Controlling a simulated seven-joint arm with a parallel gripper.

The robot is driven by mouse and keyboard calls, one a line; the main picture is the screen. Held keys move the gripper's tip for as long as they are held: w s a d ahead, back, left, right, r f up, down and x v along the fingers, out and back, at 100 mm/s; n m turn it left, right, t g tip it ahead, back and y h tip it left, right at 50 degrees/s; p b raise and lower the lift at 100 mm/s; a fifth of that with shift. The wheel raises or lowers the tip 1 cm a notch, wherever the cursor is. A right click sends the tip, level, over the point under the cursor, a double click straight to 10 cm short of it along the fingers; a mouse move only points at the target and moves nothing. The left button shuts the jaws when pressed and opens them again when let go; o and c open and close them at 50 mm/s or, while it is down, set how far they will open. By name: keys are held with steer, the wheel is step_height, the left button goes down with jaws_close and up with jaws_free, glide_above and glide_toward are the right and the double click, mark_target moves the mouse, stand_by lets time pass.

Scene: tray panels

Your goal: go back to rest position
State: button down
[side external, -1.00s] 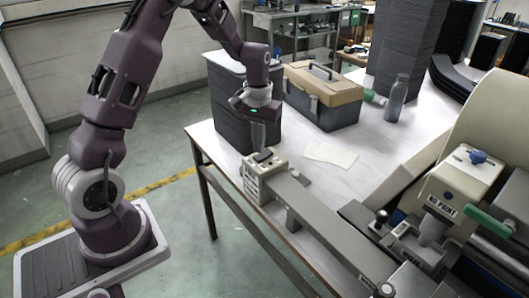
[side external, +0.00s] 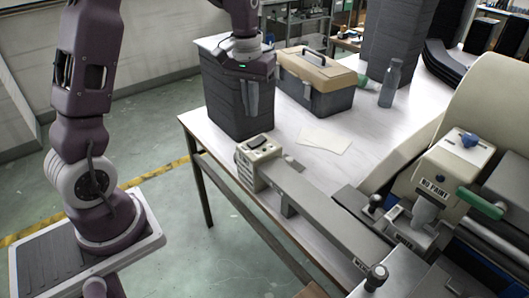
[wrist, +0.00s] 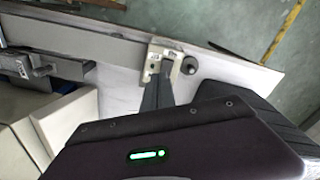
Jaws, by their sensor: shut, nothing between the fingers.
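My gripper (side external: 249,108) is shut and empty in the side external view. It hangs with its fingers pointing down in front of the dark stack of panels (side external: 222,105), above and behind the switch box (side external: 261,161). It is apart from the switch box. In the wrist view my gripper's fingers (wrist: 155,92) are together, and the switch box (wrist: 163,58) shows just beyond them. My gripper's dark hand covers the lower part of that view.
The switch box sits at the end of a grey beam (side external: 320,215) along the table (side external: 190,122). A toolbox (side external: 318,88), a bottle (side external: 390,85) and papers (side external: 324,139) are on the table. A machine (side external: 440,180) labelled "NO PAINT" stands at right. Floor is clear at left.

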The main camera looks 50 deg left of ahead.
steer(key=s+d+r+m+t, duration=0.2)
steer(key=s+d+r, duration=0.5)
steer(key=s+r, duration=0.1)
steer(key=s+d+m+t, duration=0.1)
steer(key=s+d, duration=0.1)
steer(key=s, duration=0.5)
steer(key=s+d+r+m+t, duration=0.1)
steer(key=s+d+m+t, duration=0.1)
steer(key=s, duration=0.6)
steer(key=shift+d+r, duration=0.25)
steer(key=shift+d, duration=0.5)
